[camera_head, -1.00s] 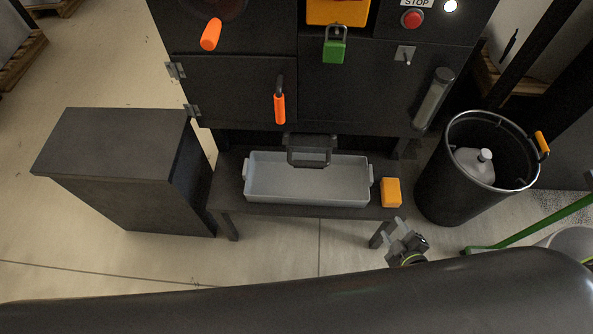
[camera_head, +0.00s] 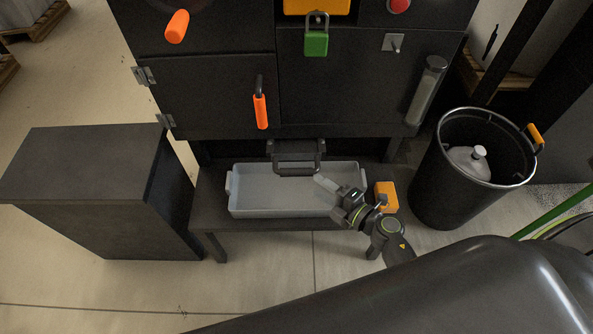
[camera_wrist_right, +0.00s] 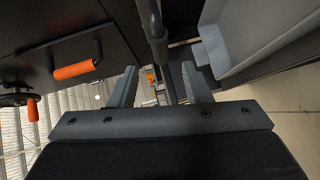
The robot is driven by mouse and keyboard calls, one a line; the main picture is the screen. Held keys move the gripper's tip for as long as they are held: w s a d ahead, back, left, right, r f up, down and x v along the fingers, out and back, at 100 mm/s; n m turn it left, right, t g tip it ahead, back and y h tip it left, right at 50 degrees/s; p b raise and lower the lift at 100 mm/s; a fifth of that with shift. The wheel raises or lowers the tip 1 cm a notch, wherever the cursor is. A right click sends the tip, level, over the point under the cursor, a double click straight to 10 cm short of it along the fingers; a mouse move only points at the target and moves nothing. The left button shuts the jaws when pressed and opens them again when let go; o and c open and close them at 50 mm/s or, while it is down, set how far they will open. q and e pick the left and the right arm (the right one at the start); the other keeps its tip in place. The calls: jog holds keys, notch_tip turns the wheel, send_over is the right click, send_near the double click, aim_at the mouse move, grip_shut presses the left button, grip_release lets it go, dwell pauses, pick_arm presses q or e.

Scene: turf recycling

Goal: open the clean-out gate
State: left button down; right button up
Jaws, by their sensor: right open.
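A dark machine cabinet stands ahead of me. At its foot, above a grey tray (camera_head: 240,205), is a black handle (camera_head: 295,168), likely of the clean-out gate; I cannot tell for certain. A dark bar (camera_wrist_right: 152,22) at the top of the right wrist view looks like part of it, ahead of and between the fingers. My right gripper (camera_head: 338,187) is over the tray's right part, just right of and below the handle, apart from it in the head view. Its fingers (camera_wrist_right: 160,88) are open with nothing between them. My left gripper is out of view.
A cabinet door carries an orange handle (camera_head: 260,111), also in the right wrist view (camera_wrist_right: 75,69). A green padlock (camera_head: 316,43) hangs above. An orange block (camera_head: 386,195) is beside the tray. A black bin (camera_head: 445,185) stands right, a dark box (camera_head: 85,165) left.

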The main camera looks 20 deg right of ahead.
aim_at(301, 175)
jog(key=x, duration=0.9)
jog(key=shift+w+b, duration=0.15)
jog(key=shift+b, duration=0.25)
grip_shut()
